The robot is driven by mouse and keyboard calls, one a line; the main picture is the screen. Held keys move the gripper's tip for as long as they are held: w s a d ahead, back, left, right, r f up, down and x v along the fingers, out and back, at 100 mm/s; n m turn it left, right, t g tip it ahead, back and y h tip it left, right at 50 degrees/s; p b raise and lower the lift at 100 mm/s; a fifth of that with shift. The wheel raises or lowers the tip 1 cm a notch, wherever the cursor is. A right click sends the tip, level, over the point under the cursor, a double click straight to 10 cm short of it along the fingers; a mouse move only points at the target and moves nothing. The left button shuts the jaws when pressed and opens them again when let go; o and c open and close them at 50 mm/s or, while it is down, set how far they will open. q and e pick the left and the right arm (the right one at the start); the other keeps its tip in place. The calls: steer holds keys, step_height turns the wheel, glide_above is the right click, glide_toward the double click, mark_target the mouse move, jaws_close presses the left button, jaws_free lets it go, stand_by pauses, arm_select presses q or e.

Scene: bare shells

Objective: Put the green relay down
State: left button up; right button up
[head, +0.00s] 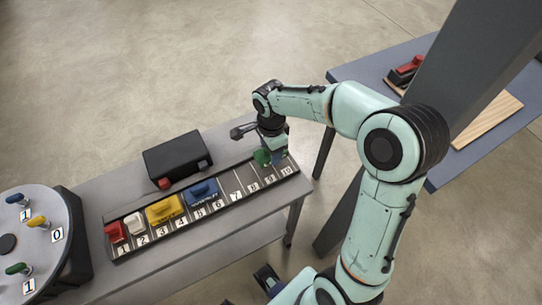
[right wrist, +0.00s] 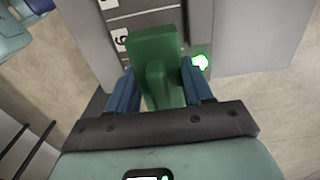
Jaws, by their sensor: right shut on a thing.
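The green relay (head: 262,157) is at the right part of a numbered rail (head: 238,196), near the high-numbered slots. My right gripper (head: 272,156) is above that end of the rail and shut on the relay. In the right wrist view, the green relay (right wrist: 156,50) sits between the two blue fingers (right wrist: 161,88), with its raised grip toward the palm. It covers part of the rail beneath. I cannot tell whether its underside touches the rail.
A red block (head: 116,232), a white block (head: 135,223), a yellow block (head: 163,209) and a blue block (head: 201,192) occupy the rail's left part. A black box (head: 177,156) stands behind. A round dial panel (head: 38,244) is at left. Slots right of the blue block look bare.

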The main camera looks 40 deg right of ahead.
steer(key=shift+f, duration=1.7)
steer(key=shift+f, duration=0.15)
steer(key=o, duration=1.1)
steer(key=shift+b, duration=0.3)
steer(key=shift+r, duration=0.55)
step_height(320, 180, up, 11)
steer(key=shift+w+f+p, duration=0.1)
steer(key=shift+f+p, duration=0.1)
steer(key=shift+p, duration=0.7)
steer(key=shift+r, duration=0.3)
